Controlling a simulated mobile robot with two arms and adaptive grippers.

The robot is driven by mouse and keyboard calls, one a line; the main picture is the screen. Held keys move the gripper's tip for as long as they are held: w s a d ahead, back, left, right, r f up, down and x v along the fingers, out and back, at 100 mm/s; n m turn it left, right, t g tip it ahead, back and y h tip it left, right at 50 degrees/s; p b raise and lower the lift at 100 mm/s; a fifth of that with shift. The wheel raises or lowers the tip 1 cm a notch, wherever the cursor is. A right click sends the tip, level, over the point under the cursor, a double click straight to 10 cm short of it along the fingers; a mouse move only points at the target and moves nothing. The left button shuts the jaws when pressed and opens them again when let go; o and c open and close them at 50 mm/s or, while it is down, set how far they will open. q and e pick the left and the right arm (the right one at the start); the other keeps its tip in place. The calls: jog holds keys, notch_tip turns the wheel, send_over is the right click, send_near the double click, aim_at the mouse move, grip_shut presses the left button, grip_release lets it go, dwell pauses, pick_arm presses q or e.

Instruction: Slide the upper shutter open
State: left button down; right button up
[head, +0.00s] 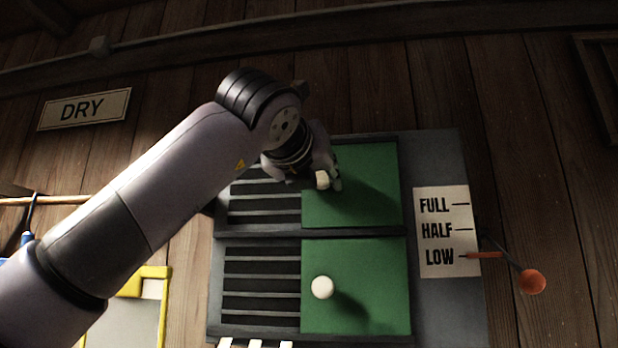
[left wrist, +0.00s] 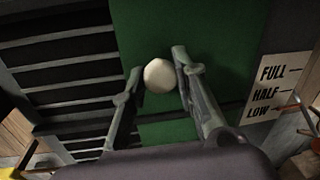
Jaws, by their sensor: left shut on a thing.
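The upper shutter (head: 372,175) is a green panel in the right half of the upper row of a grey wall frame. Dark slatted openings (head: 255,205) show to its left. Its white round knob (head: 322,180) sits near the panel's left edge. My left gripper (head: 329,178) is shut on this knob. In the left wrist view the knob (left wrist: 159,76) lies between the two fingertips, with the green upper shutter (left wrist: 222,40) behind it. My arm hides part of the upper slats. My right gripper is not in view.
The lower green shutter (head: 380,270) with a white knob (head: 322,287) is below, also on the right side. A FULL/HALF/LOW card (head: 447,232) and an orange-knobbed lever (head: 531,281) are at right. A DRY sign (head: 84,109) hangs at left.

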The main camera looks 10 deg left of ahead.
pick_arm(q)
jog(key=shift+s+d+r, duration=0.1)
jog(key=shift+r, duration=0.05)
jog(key=c, duration=1.7)
grip_release()
jog(key=o, duration=0.4)
jog(key=shift+d, duration=0.25)
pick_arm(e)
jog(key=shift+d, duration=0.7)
pick_arm(q)
jog(key=shift+a, duration=0.2)
jog(key=s, duration=0.4)
jog(key=s+a, duration=0.1)
jog(key=s, duration=0.3)
jog(key=s+a, duration=0.1)
jog(key=s, duration=0.2)
jog(key=shift+s, duration=0.4)
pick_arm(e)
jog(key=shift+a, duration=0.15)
